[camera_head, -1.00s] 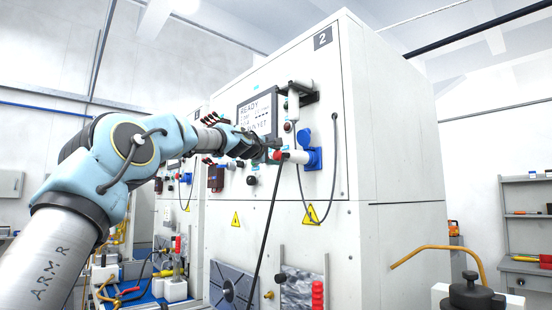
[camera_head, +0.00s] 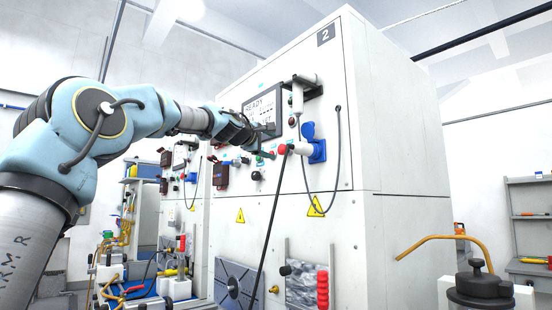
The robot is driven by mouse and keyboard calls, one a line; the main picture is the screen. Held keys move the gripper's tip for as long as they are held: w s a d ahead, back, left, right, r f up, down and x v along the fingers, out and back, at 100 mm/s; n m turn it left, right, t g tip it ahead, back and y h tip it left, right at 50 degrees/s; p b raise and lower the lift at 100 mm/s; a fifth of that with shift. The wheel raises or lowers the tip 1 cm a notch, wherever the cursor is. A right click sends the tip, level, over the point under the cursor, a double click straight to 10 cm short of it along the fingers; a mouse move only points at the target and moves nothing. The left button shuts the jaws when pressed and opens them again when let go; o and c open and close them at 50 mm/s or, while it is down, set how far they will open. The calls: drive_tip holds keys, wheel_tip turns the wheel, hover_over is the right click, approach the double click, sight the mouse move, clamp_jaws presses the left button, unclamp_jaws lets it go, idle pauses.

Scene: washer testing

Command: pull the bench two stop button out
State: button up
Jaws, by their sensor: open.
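The bench two cabinet (camera_head: 360,225) is a tall white box with a "2" plate at its top. A red round button (camera_head: 282,149), which looks like the stop button, is on its front panel, left of a white plug and a blue socket. Whether it is pressed in or out cannot be told. My gripper (camera_head: 271,141) reaches in from the left, in front of the panel under the screen. It is open and empty, its fingertips close to the left of the red button. Whether they touch it cannot be told.
A blue socket (camera_head: 317,150) holds a white plug right of the button. A black cable (camera_head: 268,225) hangs across the front. A screen (camera_head: 262,105) reading READY is above, beside a white cylinder on a black bracket (camera_head: 304,85). A black knob (camera_head: 257,176) is below.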

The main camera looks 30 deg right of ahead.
drive_tip(key=b+v, duration=0.2)
drive_tip(key=v, duration=0.2)
drive_tip(key=shift+s+a, duration=0.1)
drive_tip(key=shift+a, duration=0.05)
idle(0.4)
